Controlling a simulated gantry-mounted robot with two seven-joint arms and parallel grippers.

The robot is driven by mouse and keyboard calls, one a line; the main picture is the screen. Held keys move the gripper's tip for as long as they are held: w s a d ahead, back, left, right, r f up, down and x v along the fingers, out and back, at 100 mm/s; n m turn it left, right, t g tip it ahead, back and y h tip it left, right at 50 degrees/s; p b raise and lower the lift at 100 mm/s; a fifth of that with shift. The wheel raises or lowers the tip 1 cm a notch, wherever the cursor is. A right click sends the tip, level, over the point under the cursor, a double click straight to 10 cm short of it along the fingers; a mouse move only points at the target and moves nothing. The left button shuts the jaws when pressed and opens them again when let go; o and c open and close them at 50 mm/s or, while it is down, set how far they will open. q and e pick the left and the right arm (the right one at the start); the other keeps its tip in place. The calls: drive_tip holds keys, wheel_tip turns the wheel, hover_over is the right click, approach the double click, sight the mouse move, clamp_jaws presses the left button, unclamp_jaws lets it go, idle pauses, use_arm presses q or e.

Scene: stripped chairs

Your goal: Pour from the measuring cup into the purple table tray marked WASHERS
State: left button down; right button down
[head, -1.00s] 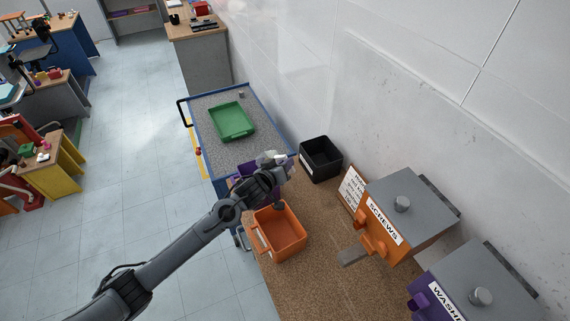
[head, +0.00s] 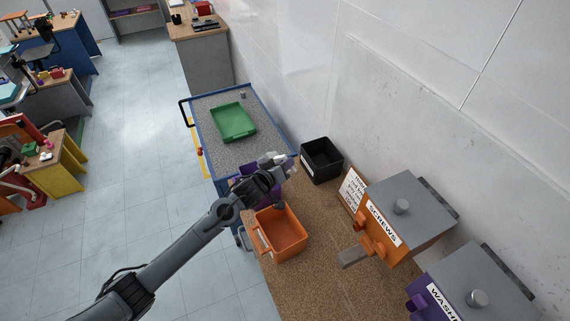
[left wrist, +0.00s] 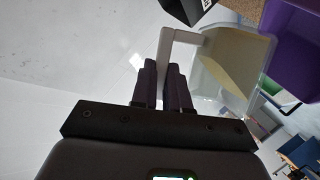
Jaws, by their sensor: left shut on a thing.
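My left gripper (head: 282,168) is shut on the handle of a translucent measuring cup (head: 268,158). In the left wrist view, the fingers (left wrist: 165,82) close on the pale handle, and the clear cup (left wrist: 240,65) hangs to the right, looking tilted. I cannot tell what is in it. The purple tray (head: 243,187) stands at the table's far end, mostly hidden behind my left wrist. Its purple wall (left wrist: 292,35) shows near the cup in the left wrist view. Its label is not readable. My right gripper is not in view.
An orange tray (head: 281,240) sits close below my left wrist. A black bin (head: 321,160) is just right of the gripper. The SCREWS dispenser (head: 405,214) and purple dispenser (head: 470,290) stand along the wall. A cart holds a green tray (head: 233,122).

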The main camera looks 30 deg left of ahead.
use_arm(q)
drive_tip(key=shift+r, duration=0.25)
drive_tip(key=shift+a+r+p, duration=0.1)
drive_tip(key=shift+a+p, duration=0.05)
drive_tip(key=shift+p, duration=0.25)
drive_tip(key=shift+n, duration=0.3)
drive_tip(key=shift+a+r+n+h+p, duration=0.25)
drive_tip(key=shift+a+n+h+p, duration=0.15)
drive_tip(key=shift+p, duration=0.15)
drive_tip(key=shift+t, duration=0.3)
drive_tip(key=shift+s, duration=0.1)
drive_tip(key=shift+a+r+n+p, duration=0.1)
drive_tip(key=shift+a+n+p, duration=0.2)
drive_tip(key=shift+n, duration=0.2)
drive_tip(key=shift+a+n+h, duration=0.2)
drive_tip(key=shift+n+h, duration=0.1)
drive_tip(key=shift+h, duration=0.1)
